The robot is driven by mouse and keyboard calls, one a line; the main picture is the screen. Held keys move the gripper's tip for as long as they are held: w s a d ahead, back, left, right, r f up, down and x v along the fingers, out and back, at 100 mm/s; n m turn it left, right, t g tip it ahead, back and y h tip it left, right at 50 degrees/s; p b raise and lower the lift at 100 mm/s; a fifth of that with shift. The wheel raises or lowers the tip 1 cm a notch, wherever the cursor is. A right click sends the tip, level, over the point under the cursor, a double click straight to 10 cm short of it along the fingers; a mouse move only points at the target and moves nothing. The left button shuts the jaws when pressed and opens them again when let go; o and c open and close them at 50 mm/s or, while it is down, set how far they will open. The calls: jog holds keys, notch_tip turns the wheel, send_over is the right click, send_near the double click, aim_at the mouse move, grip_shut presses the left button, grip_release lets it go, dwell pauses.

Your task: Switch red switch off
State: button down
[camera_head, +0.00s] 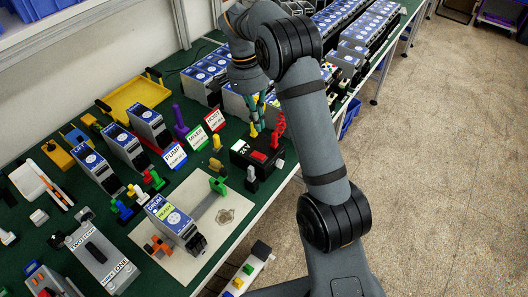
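The red switch (258,156) sits on top of a black box (240,150) marked "24 V", on the green table near its right edge. I cannot tell from this view which position the switch is in. My gripper (257,108) hangs behind and above the black box, pointing down, apart from the switch. Its slim teal fingers are small and partly hidden by my arm, so I cannot tell whether they are open or shut. A coiled red cable (278,130) stands at the box's back right.
Label cards (194,138) and a purple piece (180,122) stand left of the box. A grey DRUM module (173,220) sits on a beige plate (226,228) in front. Rows of blue-topped modules (367,27) fill the back. A yellow tray (135,93) lies at left.

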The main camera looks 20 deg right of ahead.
aim_at(258, 156)
jog(key=f, duration=0.4)
jog(key=s+d+f+p, duration=0.1)
jog(key=f, duration=0.3)
jog(key=f+p, duration=0.1)
jog(key=f, duration=0.3)
jog(key=shift+s+d, duration=0.2)
jog(key=shift+s, duration=0.1)
jog(key=shift+f, duration=0.1)
